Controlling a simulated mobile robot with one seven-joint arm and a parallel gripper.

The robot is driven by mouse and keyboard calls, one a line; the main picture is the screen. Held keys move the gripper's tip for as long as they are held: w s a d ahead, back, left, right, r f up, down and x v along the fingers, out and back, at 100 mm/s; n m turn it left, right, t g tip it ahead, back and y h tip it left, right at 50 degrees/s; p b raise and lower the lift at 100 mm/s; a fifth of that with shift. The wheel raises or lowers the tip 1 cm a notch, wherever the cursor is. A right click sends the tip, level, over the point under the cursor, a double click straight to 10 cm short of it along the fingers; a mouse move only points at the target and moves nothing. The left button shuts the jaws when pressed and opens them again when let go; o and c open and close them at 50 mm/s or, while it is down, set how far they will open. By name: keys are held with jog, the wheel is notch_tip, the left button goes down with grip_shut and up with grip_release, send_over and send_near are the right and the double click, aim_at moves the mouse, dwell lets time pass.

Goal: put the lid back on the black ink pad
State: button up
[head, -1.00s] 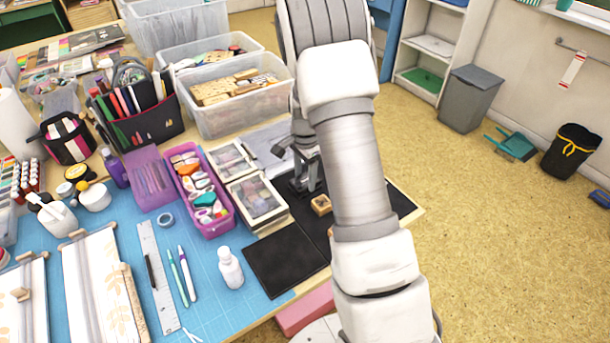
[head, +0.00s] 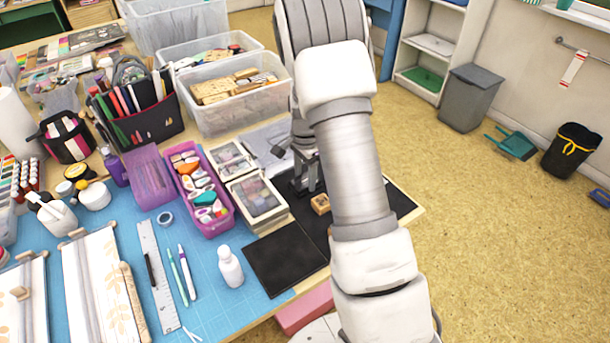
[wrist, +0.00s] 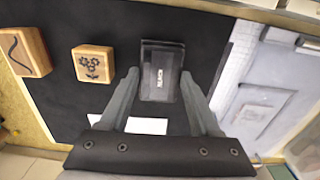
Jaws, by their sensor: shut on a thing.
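A dark lid marked BLACK (wrist: 160,78) is between the fingertips of my gripper (wrist: 160,76) in the wrist view. The fingers are shut on its two sides. It is over the black mat (wrist: 118,30). The black ink pad's base cannot be told apart from the lid here, and I cannot tell whether the lid is resting on it. In the head view my gripper (head: 307,186) is partly hidden by my arm, and the lid cannot be made out.
A wooden flower stamp (wrist: 93,64) and another wooden stamp (wrist: 24,52) lie left of the lid in the wrist view. Clear-topped boxes (head: 256,198) and a purple tray (head: 204,195) stand left of my gripper in the head view. A white bottle (head: 230,268) stands nearer.

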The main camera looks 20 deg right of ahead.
jog(key=o, duration=1.4)
jog(key=shift+r+p, duration=2.55)
jog(key=shift+r, duration=1)
jog(key=shift+c, duration=0.3)
grip_shut()
